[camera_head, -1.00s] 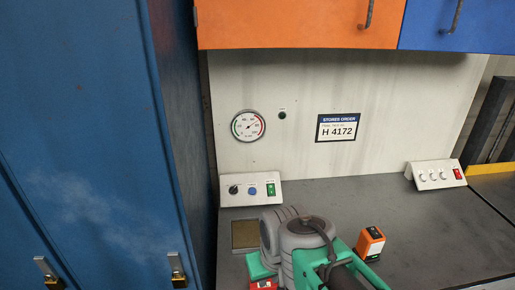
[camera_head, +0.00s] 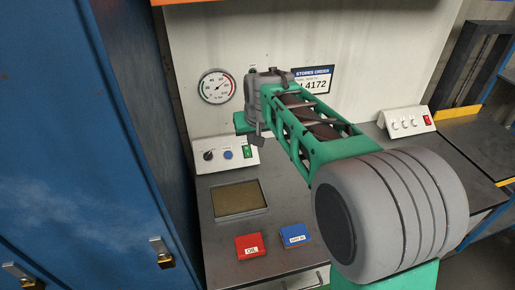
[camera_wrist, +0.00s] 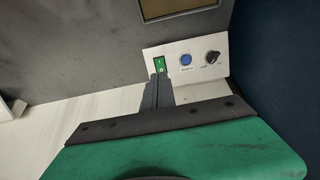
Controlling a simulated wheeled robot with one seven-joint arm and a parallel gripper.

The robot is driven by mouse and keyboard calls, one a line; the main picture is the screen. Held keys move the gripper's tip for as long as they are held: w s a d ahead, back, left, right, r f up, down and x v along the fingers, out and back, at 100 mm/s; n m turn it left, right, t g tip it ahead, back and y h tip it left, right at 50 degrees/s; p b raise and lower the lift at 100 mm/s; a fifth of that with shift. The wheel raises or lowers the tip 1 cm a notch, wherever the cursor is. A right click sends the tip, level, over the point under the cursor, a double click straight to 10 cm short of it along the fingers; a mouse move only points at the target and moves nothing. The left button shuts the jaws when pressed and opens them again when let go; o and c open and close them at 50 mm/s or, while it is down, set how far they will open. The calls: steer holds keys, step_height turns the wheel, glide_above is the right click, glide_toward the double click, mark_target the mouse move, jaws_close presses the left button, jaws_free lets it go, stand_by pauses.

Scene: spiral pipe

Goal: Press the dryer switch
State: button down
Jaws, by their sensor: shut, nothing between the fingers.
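A white control box (camera_head: 222,155) stands against the back wall, left of centre. It carries a black knob (camera_head: 208,155), a blue button (camera_head: 228,154) and a green rocker switch (camera_head: 248,152). I cannot read which of them is marked dryer. In the wrist view the green switch (camera_wrist: 160,64), blue button (camera_wrist: 186,60) and black knob (camera_wrist: 212,58) all show. My gripper (camera_wrist: 160,76) is shut and empty, its dark fingertips right at the green switch's near edge in that view. I cannot tell whether they touch it.
A round gauge (camera_head: 217,86) and a stores order sign (camera_head: 316,78) hang on the wall. A tan-filled tray (camera_head: 212,215), red block (camera_head: 249,244) and blue block (camera_head: 295,234) lie on the bench. Another box with a red switch (camera_head: 426,120) stands right. A blue locker (camera_head: 130,130) closes the left.

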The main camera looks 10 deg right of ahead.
steer(key=shift+w+d+r, duration=0.1)
steer(key=shift+w+d, duration=0.1)
steer(key=shift+w, duration=0.1)
steer(key=p, duration=0.3)
glide_toward(248, 155)
steer(key=x, duration=0.6)
steer(key=shift+w+f, duration=0.2)
steer(key=shift+f, duration=0.15)
